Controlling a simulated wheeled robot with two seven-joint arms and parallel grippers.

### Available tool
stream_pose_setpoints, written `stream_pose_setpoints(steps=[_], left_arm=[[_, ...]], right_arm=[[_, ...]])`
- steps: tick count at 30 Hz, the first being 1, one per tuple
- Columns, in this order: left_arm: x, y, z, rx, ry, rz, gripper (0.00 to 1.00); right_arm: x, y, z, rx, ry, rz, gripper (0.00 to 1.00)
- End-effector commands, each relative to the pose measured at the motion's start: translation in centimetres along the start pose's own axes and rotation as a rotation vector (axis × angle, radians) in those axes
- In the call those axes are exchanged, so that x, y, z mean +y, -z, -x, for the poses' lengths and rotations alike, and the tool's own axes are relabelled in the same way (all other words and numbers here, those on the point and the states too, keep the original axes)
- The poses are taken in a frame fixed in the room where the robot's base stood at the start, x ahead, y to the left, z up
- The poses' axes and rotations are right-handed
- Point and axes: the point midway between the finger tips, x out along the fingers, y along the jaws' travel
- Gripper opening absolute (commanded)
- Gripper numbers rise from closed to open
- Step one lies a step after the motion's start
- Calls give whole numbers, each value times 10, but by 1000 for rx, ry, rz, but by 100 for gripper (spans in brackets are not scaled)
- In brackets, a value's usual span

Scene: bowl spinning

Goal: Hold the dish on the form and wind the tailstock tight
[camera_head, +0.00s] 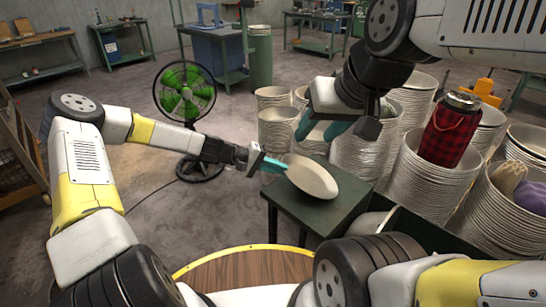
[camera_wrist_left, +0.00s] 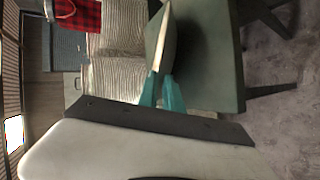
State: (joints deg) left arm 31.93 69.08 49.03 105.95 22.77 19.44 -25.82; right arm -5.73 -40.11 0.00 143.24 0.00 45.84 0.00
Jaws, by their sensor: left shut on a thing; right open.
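My left gripper (camera_head: 274,163) is shut on the rim of a pale shallow dish (camera_head: 312,178). The dish is tilted and sits over a small dark green table; I cannot tell if it touches the top. In the left wrist view the teal fingertips (camera_wrist_left: 162,90) pinch the dish (camera_wrist_left: 162,45), which shows nearly edge-on. My right gripper (camera_head: 325,122) is open and empty, above and to the right of the dish, in front of the stacked bowls. I cannot make out the form or the tailstock in either view.
The green table (camera_head: 325,211) stands in front of me. Tall stacks of bowls (camera_head: 440,165) crowd its right side, with a red plaid flask (camera_head: 449,130) on one. A green fan (camera_head: 186,92) stands behind my left arm. Open floor lies to the left of the table.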

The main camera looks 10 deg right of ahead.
Motion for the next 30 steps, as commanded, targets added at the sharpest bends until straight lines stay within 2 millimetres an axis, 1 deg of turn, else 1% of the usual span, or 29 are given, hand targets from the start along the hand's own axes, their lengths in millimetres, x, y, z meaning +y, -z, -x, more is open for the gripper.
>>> stream_pose_setpoints(steps=[1,2,3,5,14,17,27,30], left_arm=[[0,0,0,0,-1,0,0],[0,0,0,0,-1,0,15],[0,0,0,0,-1,0,23],[0,0,0,0,-1,0,35],[0,0,0,0,0,0,35],[-1,1,6,2,0,0,35],[0,1,61,3,1,-1,35],[0,1,72,1,0,-1,35]], right_arm=[[0,0,0,0,0,0,45],[0,0,0,0,0,0,45],[0,0,0,0,0,0,45],[0,0,0,0,0,0,45],[0,0,0,0,0,0,45],[0,0,0,0,0,0,45],[0,0,0,0,0,0,45],[0,0,0,0,0,0,45]])
